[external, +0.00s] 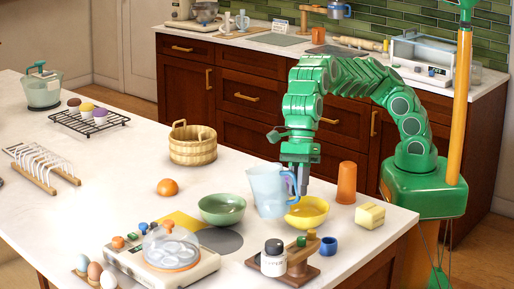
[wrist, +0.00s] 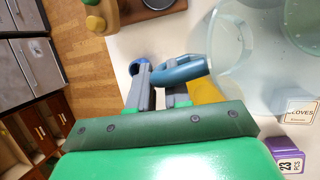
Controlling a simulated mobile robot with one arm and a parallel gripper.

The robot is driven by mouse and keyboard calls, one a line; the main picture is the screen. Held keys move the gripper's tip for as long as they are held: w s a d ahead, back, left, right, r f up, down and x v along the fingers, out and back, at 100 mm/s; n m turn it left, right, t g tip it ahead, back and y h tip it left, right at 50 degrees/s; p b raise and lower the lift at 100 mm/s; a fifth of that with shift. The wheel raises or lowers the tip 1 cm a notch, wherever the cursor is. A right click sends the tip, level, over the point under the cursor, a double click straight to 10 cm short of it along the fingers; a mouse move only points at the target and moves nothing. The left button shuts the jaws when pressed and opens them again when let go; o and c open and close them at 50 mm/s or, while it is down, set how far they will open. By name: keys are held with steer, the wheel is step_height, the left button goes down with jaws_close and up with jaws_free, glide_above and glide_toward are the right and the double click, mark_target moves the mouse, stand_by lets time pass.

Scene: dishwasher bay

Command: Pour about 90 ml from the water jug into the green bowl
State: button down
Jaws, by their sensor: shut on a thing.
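The water jug (external: 267,190) is pale blue and translucent with a darker blue handle. It looks upright on the white counter, between the green bowl (external: 222,210) on its left and the yellow bowl (external: 307,213) on its right. I cannot tell whether its base touches the counter. My gripper (external: 303,186) points down at the jug's right side and is shut on the handle. In the wrist view the fingers (wrist: 158,90) are at the blue handle (wrist: 182,69), and the jug's clear body (wrist: 232,70) is to the right. The water level is not clear.
An orange cup (external: 346,183) and butter (external: 370,215) stand right of the yellow bowl. A kitchen scale (external: 165,262), a jar (external: 273,258) on a wooden stand and a blue cup (external: 328,246) are in front. A wooden basket (external: 193,146) and an orange fruit (external: 167,187) are behind left.

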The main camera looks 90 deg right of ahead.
steer(key=shift+s+a+f+t+p, duration=0.1)
steer(key=shift+s+f+t+p, duration=0.1)
steer(key=shift+t+p, duration=0.1)
stand_by(0.4)
steer(key=shift+r+h, duration=0.2)
steer(key=shift+h, duration=0.1)
steer(key=shift+a, duration=0.1)
steer(key=shift+s+f+t+p, duration=0.15)
steer(key=shift+f+t+p, duration=0.15)
steer(key=shift+f+p, duration=0.05)
steer(key=shift+s+a+f+t+h+p, duration=0.1)
steer(key=shift+f+t+h+p, duration=0.05)
steer(key=shift+t+h+p, duration=0.2)
steer(key=shift+s+a+f+n+p, duration=0.1)
steer(key=shift+s+f+n+p, duration=0.1)
steer(key=shift+f+n+p, duration=0.15)
steer(key=shift+f+t+h, duration=0.15)
steer(key=shift+t+h, duration=0.1)
steer(key=shift+t, duration=0.1)
